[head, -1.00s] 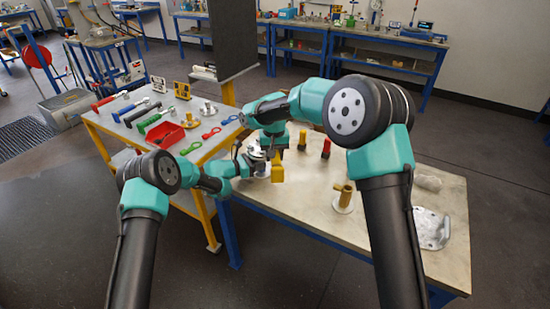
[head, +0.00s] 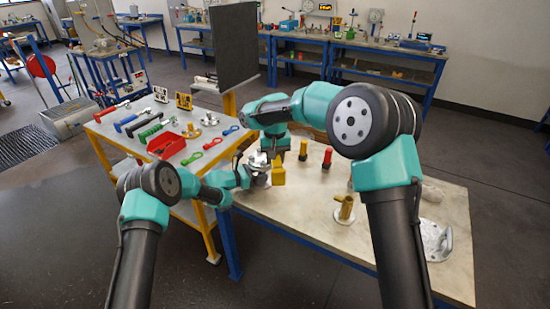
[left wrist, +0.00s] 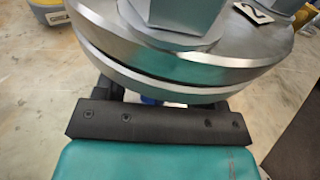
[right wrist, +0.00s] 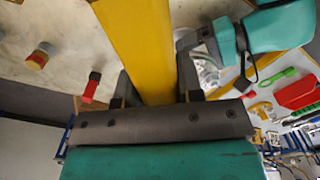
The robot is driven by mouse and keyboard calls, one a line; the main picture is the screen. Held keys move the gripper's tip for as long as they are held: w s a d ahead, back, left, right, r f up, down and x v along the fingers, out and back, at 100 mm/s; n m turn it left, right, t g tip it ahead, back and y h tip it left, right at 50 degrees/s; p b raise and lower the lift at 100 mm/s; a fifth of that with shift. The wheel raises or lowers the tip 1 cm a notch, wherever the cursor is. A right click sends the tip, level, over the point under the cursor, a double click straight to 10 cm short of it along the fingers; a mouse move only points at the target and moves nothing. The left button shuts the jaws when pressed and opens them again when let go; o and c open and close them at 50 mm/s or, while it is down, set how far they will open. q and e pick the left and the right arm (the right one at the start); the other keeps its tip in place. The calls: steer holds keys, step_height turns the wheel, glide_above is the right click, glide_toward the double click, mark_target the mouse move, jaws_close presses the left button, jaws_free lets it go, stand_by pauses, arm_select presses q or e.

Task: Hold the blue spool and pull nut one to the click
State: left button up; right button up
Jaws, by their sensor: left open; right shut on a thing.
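The flanged vessel (head: 258,160) stands at the left end of the pale bench. In the left wrist view its grey steel flange (left wrist: 150,72) fills the top, with large hex nuts (left wrist: 180,14) and a tag reading 2 (left wrist: 253,13). A sliver of the blue spool (left wrist: 150,101) shows below the flange, between the fingers of my left gripper (left wrist: 160,98), which is open; contact is hidden. My right gripper (right wrist: 150,92) is shut on a yellow tool (right wrist: 138,45), which also shows beside the vessel in the head view (head: 278,173). Nut one cannot be identified.
A brass fitting (head: 344,208) stands to the right. The side table (head: 182,178) at left holds coloured wrenches and a red bin (head: 166,145).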

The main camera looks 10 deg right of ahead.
arm_select(q)
steer(key=v, duration=1.2)
stand_by(0.5)
